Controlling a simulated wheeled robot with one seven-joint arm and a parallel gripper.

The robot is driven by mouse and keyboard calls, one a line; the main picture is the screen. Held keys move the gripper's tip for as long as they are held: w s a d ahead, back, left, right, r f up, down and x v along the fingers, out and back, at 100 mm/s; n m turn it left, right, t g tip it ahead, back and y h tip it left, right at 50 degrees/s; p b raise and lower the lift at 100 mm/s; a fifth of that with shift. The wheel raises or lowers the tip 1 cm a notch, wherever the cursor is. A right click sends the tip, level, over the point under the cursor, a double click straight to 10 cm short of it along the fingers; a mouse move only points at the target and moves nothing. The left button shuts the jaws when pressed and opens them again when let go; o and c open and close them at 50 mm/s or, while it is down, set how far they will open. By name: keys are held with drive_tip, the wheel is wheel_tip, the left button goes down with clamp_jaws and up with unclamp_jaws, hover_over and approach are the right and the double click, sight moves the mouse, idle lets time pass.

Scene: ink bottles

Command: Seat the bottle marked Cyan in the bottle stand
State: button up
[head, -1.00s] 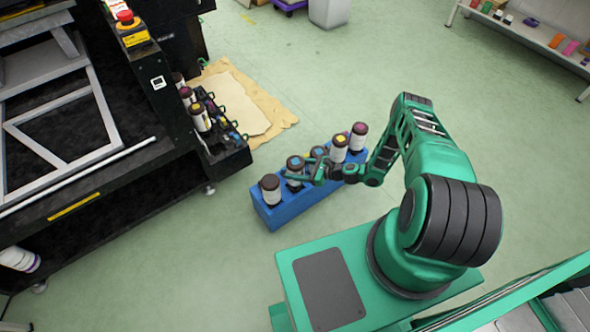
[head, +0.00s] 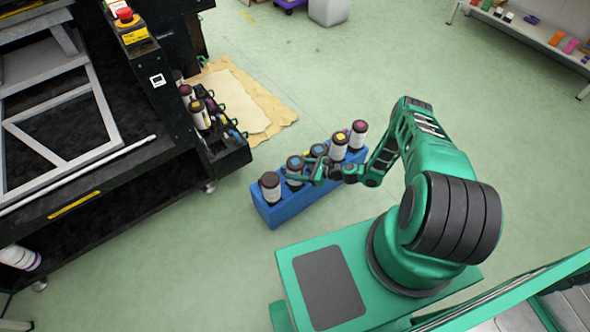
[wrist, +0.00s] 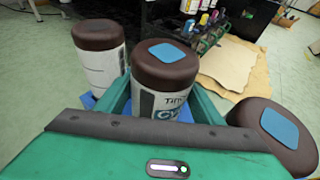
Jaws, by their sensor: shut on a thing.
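The Cyan bottle (wrist: 163,80) has a dark brown cap with a blue square and a white label reading "Tint" and "Cy…", partly hidden. In the head view, the blue-topped bottle (head: 295,163) is second from the near left end of the blue bottle stand (head: 282,212). My gripper (head: 308,172) is shut on it, with green fingers either side of its body. It looks upright. Its base is hidden, so I cannot tell how deep it sits. A plain-capped bottle (wrist: 98,45) is to its left and another blue-topped bottle (wrist: 280,135) to its right.
A yellow-topped bottle (head: 339,142) and a magenta-topped bottle (head: 359,130) stand at the far end of the row. A black rack with several bottles (head: 200,115) is on the black machine's side. Cardboard (head: 240,100) lies on the floor. The green floor around the stand is clear.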

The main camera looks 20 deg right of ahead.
drive_tip(key=shift+f, duration=0.4)
idle(0.3)
drive_tip(key=o, duration=1.5)
drive_tip(key=shift+s+d, duration=0.1)
drive_tip(key=v, duration=1)
drive_tip(key=shift+s+d, duration=0.1)
drive_tip(key=shift+d, duration=0.1)
